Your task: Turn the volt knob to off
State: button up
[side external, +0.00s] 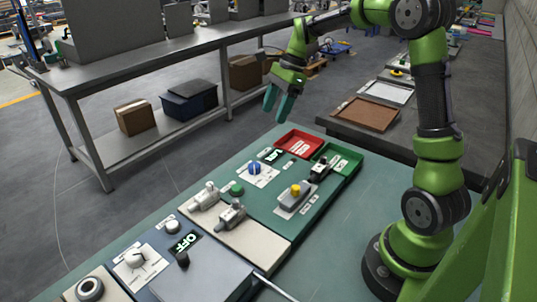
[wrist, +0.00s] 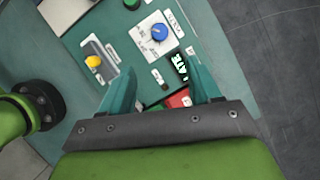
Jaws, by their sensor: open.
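Several knobs stand on the panel, and I cannot read their labels well enough to tell which is the volt knob. A blue knob (side external: 254,168) sits on a white dial plate; it also shows in the wrist view (wrist: 159,32), with its dial marks. A yellow knob (side external: 295,189) stands on a grey block to its right, and shows in the wrist view (wrist: 93,62). A pale knob (side external: 136,262) with a scale is near the front left. My gripper (side external: 277,103) is open and empty, high above the panel's far end. It touches nothing.
A red tray (side external: 299,143) and a green tray (side external: 345,158) lie at the panel's far end. Grey connectors (side external: 206,196) stand mid-panel. A grey bench (side external: 150,62) stands behind.

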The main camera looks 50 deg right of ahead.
aim_at(255, 164)
jog(key=x, duration=1.6)
jog(key=shift+a+f, duration=0.1)
jog(key=shift+f, duration=0.1)
jog(key=c, duration=1)
jog(key=shift+c, duration=0.2)
